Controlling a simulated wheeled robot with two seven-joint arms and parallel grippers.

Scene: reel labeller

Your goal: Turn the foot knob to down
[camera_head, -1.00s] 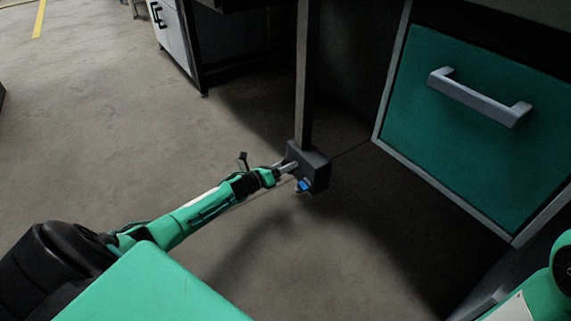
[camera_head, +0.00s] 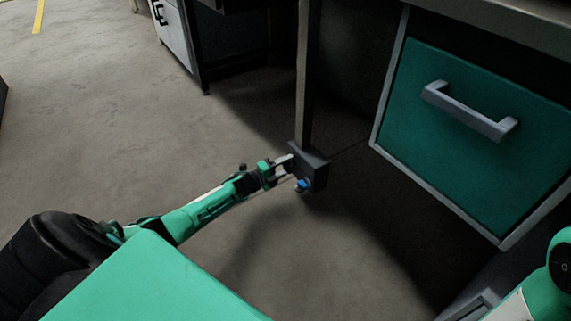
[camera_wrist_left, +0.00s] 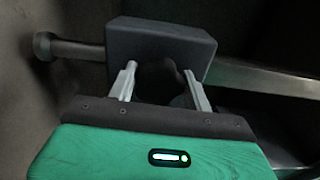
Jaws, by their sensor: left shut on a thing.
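A dark block (camera_head: 311,168) sits at the foot of an upright table leg (camera_head: 304,75) in the head view. A small blue part (camera_head: 303,185) shows low on its near side. My left gripper (camera_head: 290,168) reaches the block from the left. In the left wrist view the same block (camera_wrist_left: 160,45) lies just ahead of the fingers. My left gripper (camera_wrist_left: 162,84) is shut on a dark rounded knob (camera_wrist_left: 160,76) in front of the block. The knob is partly lost in shadow, so its setting cannot be read. My right gripper is out of view.
A green drawer front (camera_head: 475,130) with a grey handle (camera_head: 470,112) stands close on the right. Behind the leg is a dark space under the bench. The concrete floor (camera_head: 110,130) is clear on the left. A rod with a round end (camera_wrist_left: 44,46) leaves the block in the wrist view.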

